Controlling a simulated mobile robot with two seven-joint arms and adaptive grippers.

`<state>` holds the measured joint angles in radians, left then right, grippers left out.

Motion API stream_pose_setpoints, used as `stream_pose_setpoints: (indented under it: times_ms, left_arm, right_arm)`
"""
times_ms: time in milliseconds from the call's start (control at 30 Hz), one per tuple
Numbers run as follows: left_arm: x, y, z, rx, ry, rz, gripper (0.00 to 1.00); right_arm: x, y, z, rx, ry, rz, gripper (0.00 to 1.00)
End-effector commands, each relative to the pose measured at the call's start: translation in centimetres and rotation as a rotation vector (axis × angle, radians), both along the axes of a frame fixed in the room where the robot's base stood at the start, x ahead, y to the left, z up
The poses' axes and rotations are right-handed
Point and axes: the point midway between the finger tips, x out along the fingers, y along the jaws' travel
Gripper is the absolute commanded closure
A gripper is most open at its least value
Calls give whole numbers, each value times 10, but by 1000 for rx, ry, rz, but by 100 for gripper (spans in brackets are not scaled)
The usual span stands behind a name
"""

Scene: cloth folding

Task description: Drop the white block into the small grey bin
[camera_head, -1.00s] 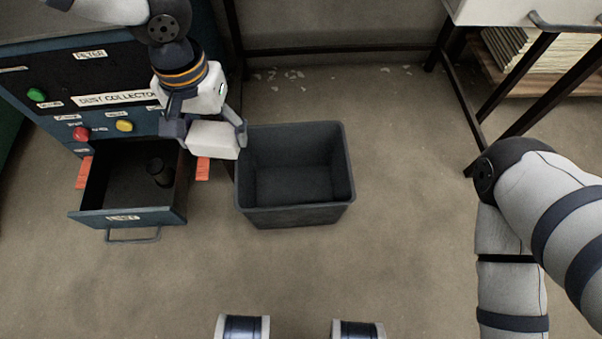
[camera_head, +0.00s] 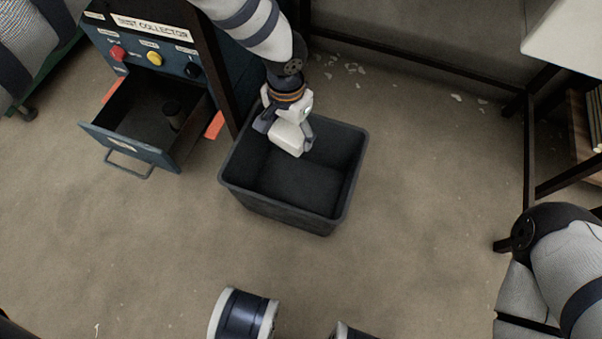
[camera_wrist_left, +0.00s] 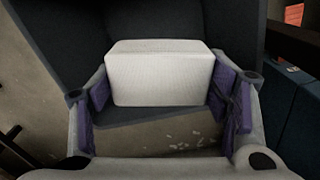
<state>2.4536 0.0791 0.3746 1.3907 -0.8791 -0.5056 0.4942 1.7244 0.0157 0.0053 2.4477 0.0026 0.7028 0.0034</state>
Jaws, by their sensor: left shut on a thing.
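The white block (camera_head: 288,138) is between the fingers of my left gripper (camera_head: 285,134), which is shut on it. In the head view the block shows over the back part of the small grey bin (camera_head: 345,190), within the outline of its opening. In the left wrist view the white block (camera_wrist_left: 160,75) is squeezed between the two purple finger pads, with the dark grey bin (camera_wrist_left: 65,55) behind it. I cannot tell exactly how high the block is above the bin floor. The visible bin floor looks empty. My right gripper is not in view.
A blue dust collector (camera_head: 190,40) stands at the back left. Its open drawer (camera_head: 150,150) holds a dark cylinder (camera_head: 172,116). A dark metal frame (camera_head: 420,60) runs behind the bin. The concrete floor (camera_head: 430,200) right of the bin is clear.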

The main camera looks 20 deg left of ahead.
Motion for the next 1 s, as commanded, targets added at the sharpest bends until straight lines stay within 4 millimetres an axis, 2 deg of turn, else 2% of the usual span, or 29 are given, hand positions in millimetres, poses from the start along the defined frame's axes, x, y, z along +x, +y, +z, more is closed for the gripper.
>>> stream_pose_setpoints:
  times_ms: [400, 667, 700, 800, 1000]
  left_arm:
    - [-2, 0, -57, 0, 6, 2, 44]
    - [-1, 0, -58, 0, 1, 2, 44]
    - [-1, 0, -57, 0, 1, 2, 28]
    - [-1, 0, -57, 0, 1, 2, 6]
    - [-1, 0, -57, -1, 1, 2, 6]
  right_arm:
    - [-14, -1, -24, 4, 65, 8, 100]
    - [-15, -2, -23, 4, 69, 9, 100]
    - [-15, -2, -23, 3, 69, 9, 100]
    - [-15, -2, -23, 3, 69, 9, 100]
    - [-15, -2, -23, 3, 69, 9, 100]
